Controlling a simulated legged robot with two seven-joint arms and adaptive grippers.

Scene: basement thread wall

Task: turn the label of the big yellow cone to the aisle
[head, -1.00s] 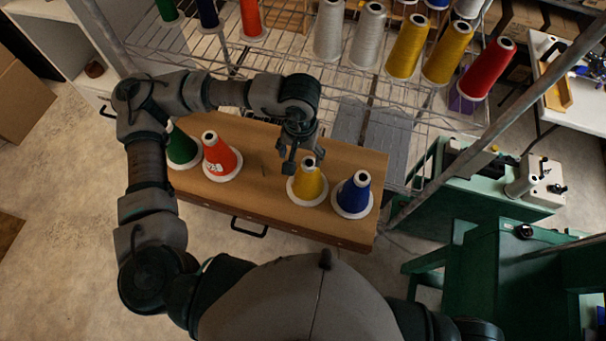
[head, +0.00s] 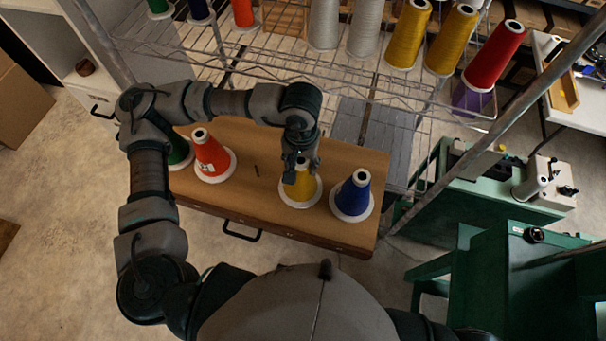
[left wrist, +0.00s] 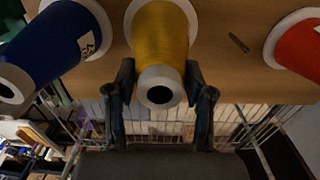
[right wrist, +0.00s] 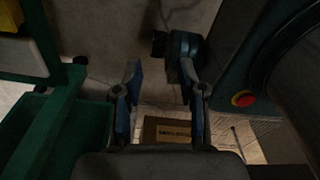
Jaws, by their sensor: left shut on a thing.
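The big yellow cone (head: 299,190) stands upright on its white base on the brown wooden tabletop, between the orange and blue cones. My left gripper (head: 301,163) is over it from above and hides its top in the head view. In the left wrist view the yellow cone (left wrist: 160,32) sits between the two fingers of my left gripper (left wrist: 160,76), which is shut on its upper part. No label shows on the visible yellow surface. My right gripper (right wrist: 160,70) is open and empty, away from the table.
A blue cone (head: 353,194) stands close on the right, with its label in the left wrist view. An orange cone (head: 211,155) and a green cone (head: 180,152) stand on the left. Behind is a wire shelf with several cones, including yellow ones (head: 408,35).

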